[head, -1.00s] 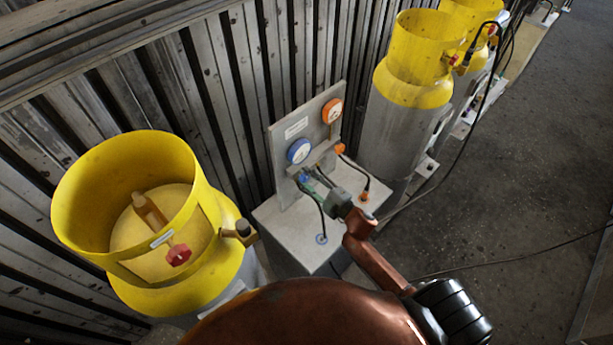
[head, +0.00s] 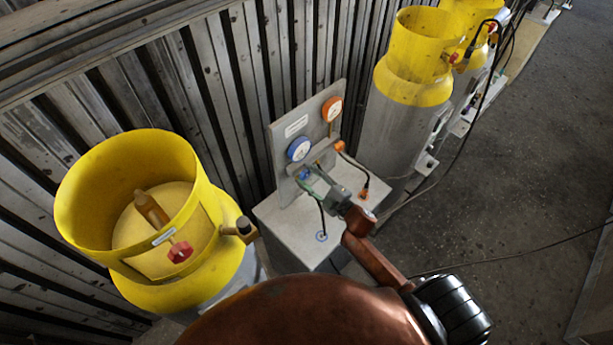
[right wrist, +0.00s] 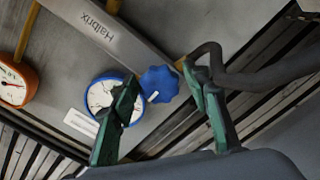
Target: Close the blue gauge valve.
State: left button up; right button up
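The blue gauge valve is a lobed blue knob (right wrist: 160,84) in the right wrist view, on a grey panel. In the head view it is a small blue patch (head: 303,174), partly hidden by my gripper. The blue-rimmed gauge (head: 299,149) is above it; in the wrist view the gauge (right wrist: 104,96) is partly covered by one finger. My right gripper (right wrist: 160,90) is open, with its green fingers spread to either side of the knob. I see no clear contact with the knob. In the head view the right gripper (head: 312,182) is at the panel's lower front. My left gripper is out of view.
An orange gauge (head: 332,108) and orange valve (head: 339,146) sit right of the blue ones. A dark hose (right wrist: 260,78) runs beside one finger. A yellow-topped cylinder (head: 150,215) stands at left, another (head: 418,60) behind at right. The floor at right is mostly open.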

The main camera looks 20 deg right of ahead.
jog(key=shift+o, duration=0.6)
jog(key=shift+s+d, duration=0.1)
jog(key=shift+s, duration=0.1)
jog(key=v, duration=1.1)
jog(key=shift+s, duration=0.25)
jog(key=shift+d, duration=0.1)
